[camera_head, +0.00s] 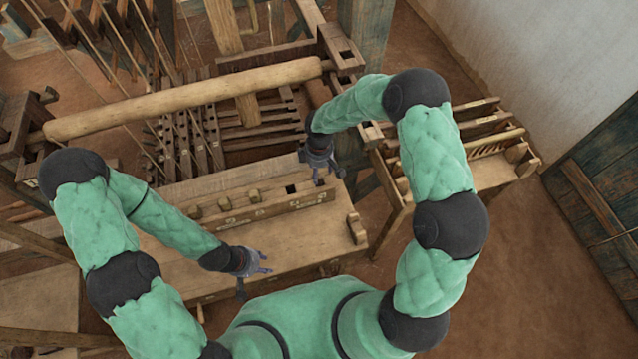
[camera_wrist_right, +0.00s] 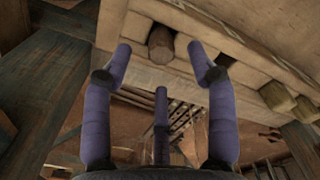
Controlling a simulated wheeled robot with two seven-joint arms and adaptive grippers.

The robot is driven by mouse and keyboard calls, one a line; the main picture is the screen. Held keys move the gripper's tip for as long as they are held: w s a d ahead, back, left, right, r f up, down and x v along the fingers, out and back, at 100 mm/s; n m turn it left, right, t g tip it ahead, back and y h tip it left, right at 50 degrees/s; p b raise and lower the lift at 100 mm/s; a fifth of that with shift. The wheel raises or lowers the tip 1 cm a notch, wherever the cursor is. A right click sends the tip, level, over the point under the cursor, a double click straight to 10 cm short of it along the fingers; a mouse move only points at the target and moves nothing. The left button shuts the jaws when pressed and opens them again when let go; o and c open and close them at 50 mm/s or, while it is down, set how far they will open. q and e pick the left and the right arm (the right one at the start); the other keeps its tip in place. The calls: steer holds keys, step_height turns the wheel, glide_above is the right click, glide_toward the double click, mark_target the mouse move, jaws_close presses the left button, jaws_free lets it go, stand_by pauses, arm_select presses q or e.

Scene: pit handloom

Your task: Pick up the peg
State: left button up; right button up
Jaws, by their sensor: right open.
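A brown wooden peg (camera_wrist_right: 161,44) shows its end in a hole of a pale wooden block in the right wrist view. My right gripper (camera_wrist_right: 160,66) is open, with the peg end beyond and between its fingertips. I see no contact. In the head view, my right gripper (camera_head: 324,174) is over the right end of the long pegged block (camera_head: 262,210); it hides part of that end. Several short wooden pegs (camera_head: 224,203) stand along this block to the left. My left gripper (camera_head: 262,264) looks open and empty over the bench, in front of the block.
The bench top (camera_head: 215,265) is mostly clear in front of the block. A thick wooden roller (camera_head: 190,97) crosses behind. A rack with slats (camera_head: 490,150) stands at the right. A dark square hole (camera_head: 291,189) shows in the block near my right gripper.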

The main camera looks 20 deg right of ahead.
mark_target(319, 176)
step_height(319, 176, down, 5)
steer(key=shift+r+b, duration=0.2)
steer(key=shift+b, duration=0.15)
steer(key=shift+s, duration=0.1)
jaws_close()
steer(key=shift+r, duration=0.1)
